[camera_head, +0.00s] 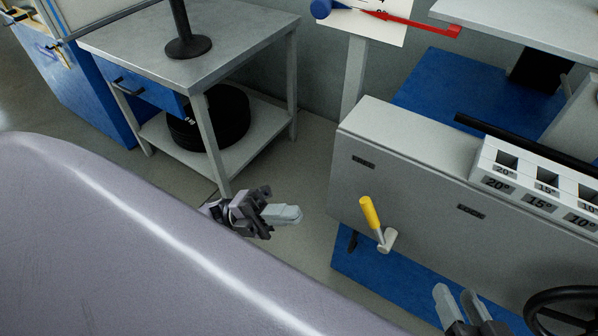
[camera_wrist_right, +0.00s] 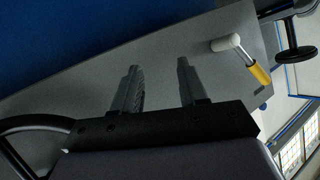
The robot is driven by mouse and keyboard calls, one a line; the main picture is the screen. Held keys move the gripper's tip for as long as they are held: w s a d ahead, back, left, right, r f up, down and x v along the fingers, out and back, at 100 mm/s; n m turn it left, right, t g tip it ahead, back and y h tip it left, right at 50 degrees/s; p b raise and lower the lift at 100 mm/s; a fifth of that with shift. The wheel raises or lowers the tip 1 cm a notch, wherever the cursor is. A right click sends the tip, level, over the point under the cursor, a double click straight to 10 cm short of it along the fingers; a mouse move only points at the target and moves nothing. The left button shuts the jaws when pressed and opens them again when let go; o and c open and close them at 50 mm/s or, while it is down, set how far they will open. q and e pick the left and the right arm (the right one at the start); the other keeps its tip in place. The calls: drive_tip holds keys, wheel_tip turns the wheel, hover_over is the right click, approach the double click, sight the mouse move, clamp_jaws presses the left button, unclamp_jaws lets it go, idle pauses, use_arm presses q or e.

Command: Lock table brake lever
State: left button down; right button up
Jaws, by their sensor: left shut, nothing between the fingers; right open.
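The brake lever (camera_head: 372,219) has a yellow grip and a pale hub, and it sticks out from the front of the grey table housing (camera_head: 400,190), tilted up and to the left. It also shows at the upper right in the right wrist view (camera_wrist_right: 256,73). My right gripper (camera_head: 455,300) is open and empty, below and to the right of the lever and apart from it. Its two fingers (camera_wrist_right: 158,80) point toward the grey panel. My left gripper (camera_head: 290,214) is shut and empty, left of the lever and apart from it.
A black handwheel (camera_head: 565,312) is at the lower right, near my right gripper. A block with angle-marked slots (camera_head: 540,185) sits on the housing. A grey side table (camera_head: 240,45) with a black tyre (camera_head: 215,118) stands at the back left. Floor between is clear.

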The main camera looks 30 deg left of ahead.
use_arm(q)
approach(374, 223)
drive_tip(key=d+r, duration=0.1)
drive_tip(key=w+d+r, duration=0.1)
drive_tip(key=d+r+p, duration=0.1)
drive_tip(key=d, duration=0.1)
drive_tip(key=shift+w+r, duration=0.2)
drive_tip(key=shift+w, duration=0.2)
use_arm(e)
drive_tip(key=shift+s+d+r, duration=0.1)
drive_tip(key=shift+d+r, duration=0.05)
drive_tip(key=shift+d, duration=0.35)
